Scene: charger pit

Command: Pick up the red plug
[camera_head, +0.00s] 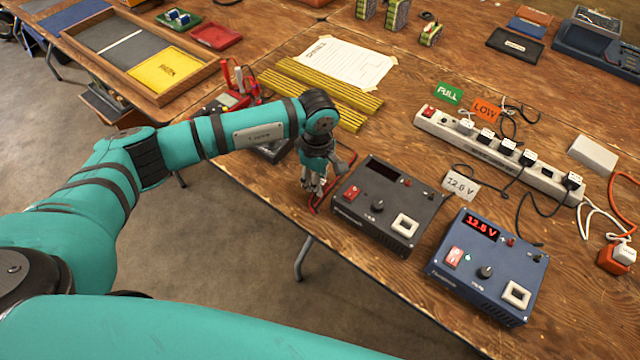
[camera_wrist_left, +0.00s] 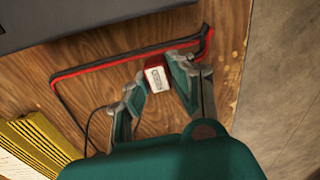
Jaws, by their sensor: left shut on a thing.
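My left gripper (camera_head: 313,186) points down at the table's near edge, left of the black charger box (camera_head: 352,212). In the left wrist view the gripper (camera_wrist_left: 158,81) is shut on the red plug (camera_wrist_left: 156,78), a small red block with a white label on its face. The plug sits between the two teal fingertips, with wood behind it. I cannot tell whether it is clear of the table. The gripper hides the plug in the head view. A red and black cable (camera_wrist_left: 110,64) bends around the gripper on the wood. My right gripper is out of view.
A blue charger box (camera_head: 470,291) reading 12.5 V stands right of the black one, with a 12.6 V card (camera_head: 461,185) behind. A white power strip (camera_head: 548,178) with several plugs lies farther back. Yellow bars (camera_head: 312,99) and a paper sheet (camera_head: 340,62) lie behind my left arm.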

